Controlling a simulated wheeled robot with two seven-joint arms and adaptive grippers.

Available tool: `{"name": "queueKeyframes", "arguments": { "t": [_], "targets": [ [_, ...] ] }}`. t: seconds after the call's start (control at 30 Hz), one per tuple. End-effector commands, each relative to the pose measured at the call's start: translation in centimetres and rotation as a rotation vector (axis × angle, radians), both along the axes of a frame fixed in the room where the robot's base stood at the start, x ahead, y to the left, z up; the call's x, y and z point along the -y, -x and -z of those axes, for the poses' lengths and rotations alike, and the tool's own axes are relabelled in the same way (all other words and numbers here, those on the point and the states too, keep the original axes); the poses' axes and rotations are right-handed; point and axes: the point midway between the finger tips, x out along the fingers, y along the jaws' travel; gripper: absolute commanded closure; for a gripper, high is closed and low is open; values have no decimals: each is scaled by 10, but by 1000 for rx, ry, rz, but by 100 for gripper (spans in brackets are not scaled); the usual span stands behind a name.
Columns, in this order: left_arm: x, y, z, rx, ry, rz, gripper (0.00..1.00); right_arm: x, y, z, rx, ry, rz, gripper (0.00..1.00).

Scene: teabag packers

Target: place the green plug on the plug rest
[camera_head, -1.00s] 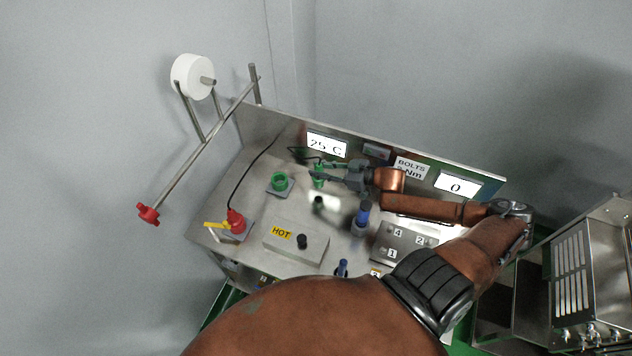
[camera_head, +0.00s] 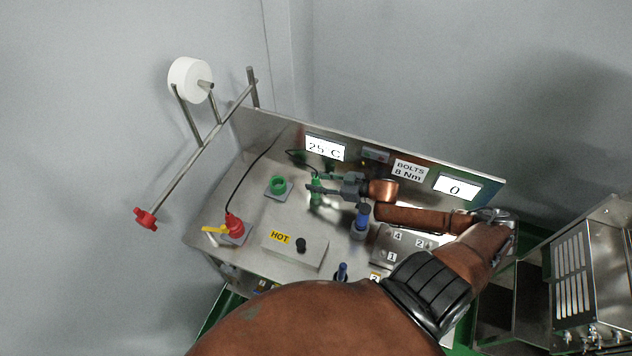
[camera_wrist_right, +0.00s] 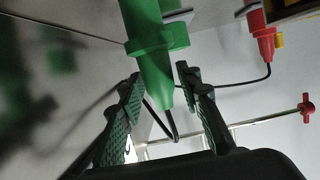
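The green plug (camera_head: 316,191) stands about upright on the steel bench top, right of the green ring-shaped holder (camera_head: 278,186). In the right wrist view the plug (camera_wrist_right: 154,65) shows its collar, its tapered end and a black cord. My right gripper (camera_head: 314,183) is around the plug from the right. Its fingers (camera_wrist_right: 161,78) lie on either side of the tapered end, with a narrow gap visible, so it looks open. The plug rest cannot be clearly told apart; the plug's foot hides the spot under it. My left gripper is not in view.
A red plug (camera_head: 235,225) with a yellow lever stands at the left front. A HOT block (camera_head: 295,250) with a black knob and a blue-topped post (camera_head: 360,220) are nearby. The upright display panel (camera_head: 410,172) runs behind. A white roll (camera_head: 189,79) hangs upper left.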

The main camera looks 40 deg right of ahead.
Motion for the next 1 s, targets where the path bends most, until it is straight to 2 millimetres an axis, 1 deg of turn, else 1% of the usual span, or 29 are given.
{"name": "queueKeyframes", "arguments": {
  "t": [0.1,0.37,0.47,0.57,0.8,1.0],
  "targets": [
    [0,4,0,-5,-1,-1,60,0,0,0,0,0,0,61],
    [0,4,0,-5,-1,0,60,0,0,-2,0,0,0,61],
    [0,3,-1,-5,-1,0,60,4,6,-3,-2,1,1,61],
    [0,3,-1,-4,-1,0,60,10,18,-6,-3,2,1,61],
    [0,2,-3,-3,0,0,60,31,60,-21,-5,2,2,61],
    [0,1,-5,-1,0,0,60,45,87,-31,-3,1,1,61]
  ]
}}
